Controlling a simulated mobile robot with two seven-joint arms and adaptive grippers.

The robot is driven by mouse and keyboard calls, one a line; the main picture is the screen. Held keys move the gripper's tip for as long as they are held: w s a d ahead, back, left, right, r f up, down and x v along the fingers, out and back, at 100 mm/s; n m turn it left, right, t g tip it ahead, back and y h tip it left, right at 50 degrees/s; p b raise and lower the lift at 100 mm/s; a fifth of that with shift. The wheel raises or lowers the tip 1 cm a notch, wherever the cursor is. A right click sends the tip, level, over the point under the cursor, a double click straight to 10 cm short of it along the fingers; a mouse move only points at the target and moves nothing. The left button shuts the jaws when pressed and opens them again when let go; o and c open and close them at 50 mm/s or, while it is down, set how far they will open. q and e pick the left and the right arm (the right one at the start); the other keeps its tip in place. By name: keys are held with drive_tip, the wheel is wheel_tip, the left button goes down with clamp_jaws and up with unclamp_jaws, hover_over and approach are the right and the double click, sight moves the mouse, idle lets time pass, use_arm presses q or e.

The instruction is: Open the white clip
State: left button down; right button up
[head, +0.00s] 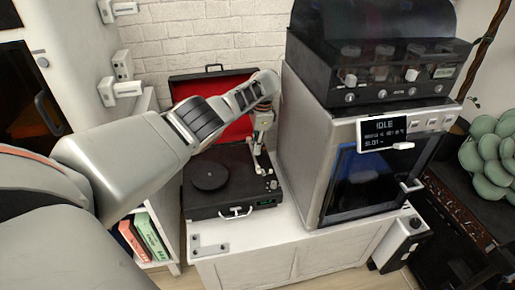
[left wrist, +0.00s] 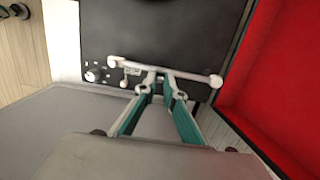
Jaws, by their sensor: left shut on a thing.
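A black record player (head: 212,205) lies open on the white cabinet, its red-lined lid (head: 235,127) raised behind it. A thin white bar like a tonearm (head: 259,162) runs along its right side; it crosses the left wrist view (left wrist: 190,76). A small white upright piece (left wrist: 124,82) stands beside the bar's left end. I cannot tell for sure which white part is the clip. My left gripper (head: 262,128) reaches down over the player's right side. In the left wrist view its fingertips (left wrist: 161,75) are closed together at the white bar. My right gripper is out of view.
A grey machine with a blue window (head: 358,183) and a screen (head: 384,133) stands close to the right of the player. A white latch or handle (head: 236,212) is on the player's front. Bare cabinet top (head: 285,235) lies in front.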

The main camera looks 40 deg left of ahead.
use_arm(q)
drive_tip(key=c, duration=2.1)
unclamp_jaws()
drive_tip(key=shift+f, duration=0.1)
drive_tip(key=shift+c, duration=0.2)
wheel_tip(320, 180, up, 12)
drive_tip(key=shift+w+d, duration=0.4)
drive_tip(key=shift+w, duration=0.05)
drive_tip(key=shift+c, duration=0.2)
